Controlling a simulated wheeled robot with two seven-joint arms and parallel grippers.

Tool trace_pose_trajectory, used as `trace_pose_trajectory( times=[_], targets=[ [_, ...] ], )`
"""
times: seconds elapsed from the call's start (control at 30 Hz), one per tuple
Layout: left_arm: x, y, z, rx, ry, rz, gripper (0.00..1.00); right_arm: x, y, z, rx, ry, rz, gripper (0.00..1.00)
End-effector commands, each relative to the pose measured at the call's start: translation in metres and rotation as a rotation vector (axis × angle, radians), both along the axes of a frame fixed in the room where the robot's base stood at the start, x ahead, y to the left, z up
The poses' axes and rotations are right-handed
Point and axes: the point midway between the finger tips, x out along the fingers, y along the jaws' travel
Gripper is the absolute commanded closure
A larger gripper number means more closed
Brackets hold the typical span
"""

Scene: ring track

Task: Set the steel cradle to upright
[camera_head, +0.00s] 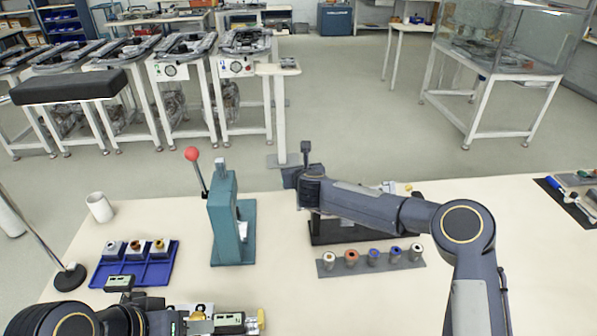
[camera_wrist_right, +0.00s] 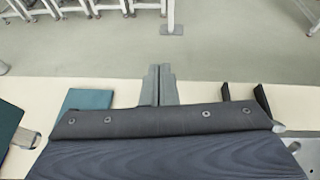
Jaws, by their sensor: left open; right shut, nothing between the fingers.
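I cannot clearly make out the steel cradle. A black base (camera_head: 340,234) stands on the bench behind my right arm, with a pale grey part and a yellow knob (camera_head: 408,188) showing past the arm; whether these belong to the cradle I cannot tell. Most of that spot is hidden by the arm. My right gripper (camera_head: 291,176) is raised above the bench, between the teal press and the black base. In the right wrist view its fingers (camera_wrist_right: 158,85) are together with nothing between them. My left gripper (camera_head: 190,323) is open, low at the bottom edge.
A teal press (camera_head: 226,225) with a red-knobbed lever stands left of centre. A blue tray (camera_head: 133,265) of small parts and a white cup (camera_head: 99,207) are at the left. A grey strip (camera_head: 372,268) holds several ringed pieces. The bench's right part is mostly clear.

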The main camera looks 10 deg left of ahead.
Motion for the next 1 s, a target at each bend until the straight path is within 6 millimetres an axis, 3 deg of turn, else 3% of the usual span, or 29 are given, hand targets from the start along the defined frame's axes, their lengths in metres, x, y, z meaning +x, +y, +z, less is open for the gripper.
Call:
trace_pose_trajectory(
  times=[0.43,1.0],
  targets=[
    [0.000,0.000,0.013,0.000,0.000,0.000,0.56,0.015,0.008,-0.012,0.000,0.001,0.001,1.00],
    [0.000,0.000,0.019,0.000,0.000,0.000,0.56,0.018,0.012,-0.018,-0.004,0.021,0.000,1.00]
  ],
)
